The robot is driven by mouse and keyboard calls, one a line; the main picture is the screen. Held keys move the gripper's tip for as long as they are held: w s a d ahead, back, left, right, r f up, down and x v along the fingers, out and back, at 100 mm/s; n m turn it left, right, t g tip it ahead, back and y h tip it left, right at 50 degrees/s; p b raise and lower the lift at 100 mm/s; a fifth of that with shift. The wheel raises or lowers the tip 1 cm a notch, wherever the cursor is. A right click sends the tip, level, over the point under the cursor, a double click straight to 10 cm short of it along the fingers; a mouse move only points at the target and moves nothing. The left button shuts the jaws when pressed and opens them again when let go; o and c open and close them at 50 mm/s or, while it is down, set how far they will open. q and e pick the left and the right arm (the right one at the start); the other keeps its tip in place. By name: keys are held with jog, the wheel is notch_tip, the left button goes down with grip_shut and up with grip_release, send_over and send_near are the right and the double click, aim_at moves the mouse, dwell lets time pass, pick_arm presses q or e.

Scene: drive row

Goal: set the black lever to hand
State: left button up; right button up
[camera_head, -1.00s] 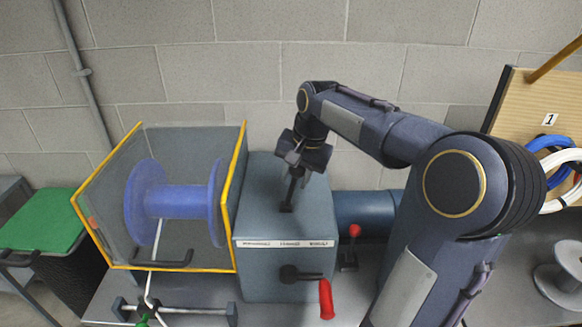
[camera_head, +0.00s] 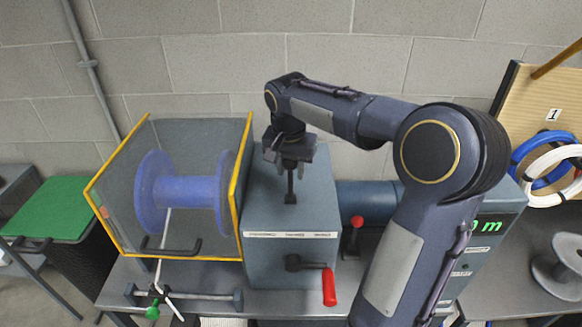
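The black lever (camera_head: 290,189) stands up from the top of the blue-grey gearbox (camera_head: 262,215), near the middle of its top face. A strip with three labels (camera_head: 291,235) runs along the box's front upper edge; the words are too small to read. My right gripper (camera_head: 290,165) points down over the top end of the lever, from an arm that reaches in from the right. The fingers are small and dark, so I cannot tell whether they grip the lever or are apart from it. My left gripper is out of view.
A blue spool (camera_head: 182,190) sits in a yellow-edged guard left of the box. A red-handled crank (camera_head: 329,286) is on the box front, and a red-knobbed lever (camera_head: 357,222) stands to its right. My arm partly covers a green display (camera_head: 487,226).

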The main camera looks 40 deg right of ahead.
jog(key=o, duration=0.4)
jog(key=shift+c, duration=0.2)
jog(key=r, duration=0.5)
jog(key=s+a+r+b, duration=0.1)
jog(key=r, duration=0.1)
jog(key=shift+r, duration=0.35)
